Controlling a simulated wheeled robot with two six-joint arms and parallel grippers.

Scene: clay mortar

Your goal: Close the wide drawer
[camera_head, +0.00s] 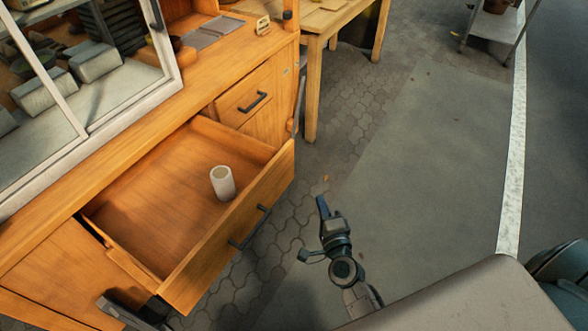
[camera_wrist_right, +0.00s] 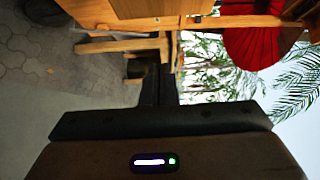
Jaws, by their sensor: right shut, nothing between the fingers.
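The wide wooden drawer (camera_head: 150,225) stands pulled out of the orange cabinet, with a dark bar handle (camera_head: 250,228) on its front. A white cylindrical cup (camera_head: 222,183) stands inside it, towards the front. My right gripper (camera_head: 322,206) is shut and empty, to the right of the drawer front and apart from it. In the right wrist view its dark fingers (camera_wrist_right: 160,85) are together, with nothing between them. A dark part, apparently my left gripper (camera_head: 130,312), shows at the lower left near the drawer's near corner; its fingers cannot be made out.
A smaller drawer (camera_head: 245,95) beside the wide one is shut. A glazed window frame (camera_head: 110,110) stands on the cabinet top (camera_head: 130,125). A wooden table (camera_head: 335,20) is behind. The paved floor (camera_head: 420,170) right of the drawer is clear.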

